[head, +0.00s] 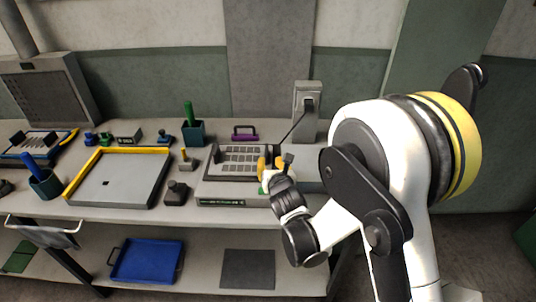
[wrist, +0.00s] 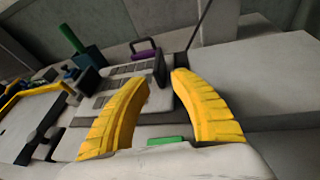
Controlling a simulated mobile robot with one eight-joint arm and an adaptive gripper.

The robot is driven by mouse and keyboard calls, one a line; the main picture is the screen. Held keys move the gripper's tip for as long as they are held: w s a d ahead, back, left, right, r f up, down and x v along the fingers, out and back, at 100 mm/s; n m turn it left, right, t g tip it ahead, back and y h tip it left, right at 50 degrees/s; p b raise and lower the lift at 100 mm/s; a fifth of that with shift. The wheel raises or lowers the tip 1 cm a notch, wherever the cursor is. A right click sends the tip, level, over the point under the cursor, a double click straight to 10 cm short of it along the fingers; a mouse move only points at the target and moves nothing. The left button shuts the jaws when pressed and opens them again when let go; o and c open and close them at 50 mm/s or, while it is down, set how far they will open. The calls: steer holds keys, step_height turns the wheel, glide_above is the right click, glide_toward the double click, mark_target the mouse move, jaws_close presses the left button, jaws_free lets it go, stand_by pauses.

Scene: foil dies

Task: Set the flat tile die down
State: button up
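My gripper (head: 268,165) is over the right side of the grey bench machine (head: 222,190), by its plate of grey tiles (head: 240,158). The tile plate (wrist: 115,84) shows behind the left finger. A small green piece (wrist: 168,141) shows low between the fingers; I cannot tell what it is. A dark block (head: 288,158) is beside the fingers, its contact unclear. I cannot tell which piece is the flat tile die.
A grey lever stand (head: 307,100) with a thin dark rod is behind my gripper.

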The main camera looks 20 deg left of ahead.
steer(key=shift+v, duration=1.85)
steer(key=shift+d, duration=0.1)
steer(key=shift+w+d+r+m, duration=0.1)
steer(key=shift+d+r+m, duration=0.1)
steer(key=shift+d+m, duration=0.1)
steer(key=s+d+r+m+g+h, duration=0.1)
steer(key=s+d+r+m, duration=0.1)
steer(key=d+r+m, duration=0.35)
steer(key=s+d+r+m+g+h, duration=0.1)
steer(key=s+d+r+m+h, duration=0.1)
steer(key=d+m, duration=0.65)
steer(key=s+d+r+m+h, duration=0.1)
steer(key=s+d+r+m, duration=0.1)
steer(key=d+r+m, duration=0.35)
steer(key=s+d+m+g, duration=0.2)
steer(key=s+d+m, duration=0.5)
steer(key=s+m, duration=0.2)
steer(key=s+d+f+m+g+h, duration=0.1)
steer(key=s+d+m, duration=0.5)
steer(key=s+m, duration=0.4)
steer(key=shift+d+g+h, duration=0.3)
steer(key=shift+d+g, duration=0.05)
steer(key=shift+g, duration=0.05)
steer(key=shift+f+m, duration=0.15)
steer(key=shift+m, duration=0.1)
